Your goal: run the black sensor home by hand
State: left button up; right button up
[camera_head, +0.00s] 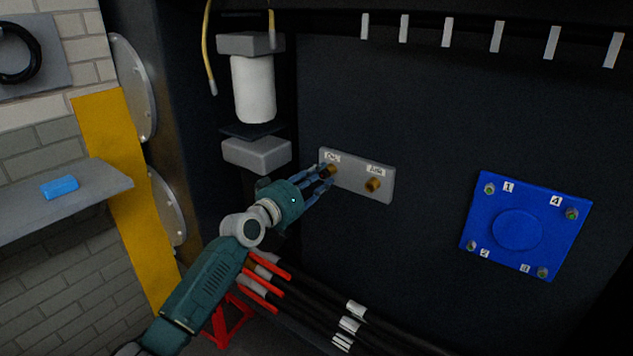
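A grey plate (351,186) on the dark chassis wall carries two brass fittings, each under a small white label that is too small to read surely. My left gripper (325,178) reaches the left brass fitting (331,170), its fingertips at or just in front of it. The fingers look slightly apart, but whether they grip anything is unclear. The right brass fitting (373,185) stands free. I cannot make out a black sensor; the fingers may hide it. My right gripper is not in view.
A blue plate (517,231) with numbered corner bolts is at the right. A white filter cylinder (253,88) sits above a grey block (256,153). Black hoses with red ends (263,287) run below. A shelf (62,203) at the left holds a blue block (60,188).

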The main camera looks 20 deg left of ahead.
pick_arm(q)
grip_shut()
jog(key=m+b, duration=0.4)
jog(key=m, duration=0.1)
jog(key=shift+a+f, duration=0.15)
jog(key=shift+a, duration=0.05)
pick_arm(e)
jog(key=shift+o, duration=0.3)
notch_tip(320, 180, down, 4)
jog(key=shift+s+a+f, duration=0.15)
pick_arm(q)
jog(key=shift+d+m, duration=0.15)
jog(key=shift+m, duration=0.25)
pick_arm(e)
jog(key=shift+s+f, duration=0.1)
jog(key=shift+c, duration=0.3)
pick_arm(q)
jog(key=shift+r, duration=0.2)
jog(key=shift+o, duration=1.2)
grip_release()
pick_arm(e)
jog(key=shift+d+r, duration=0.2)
pick_arm(q)
jog(key=shift+f, duration=0.1)
jog(key=shift+c, duration=1.2)
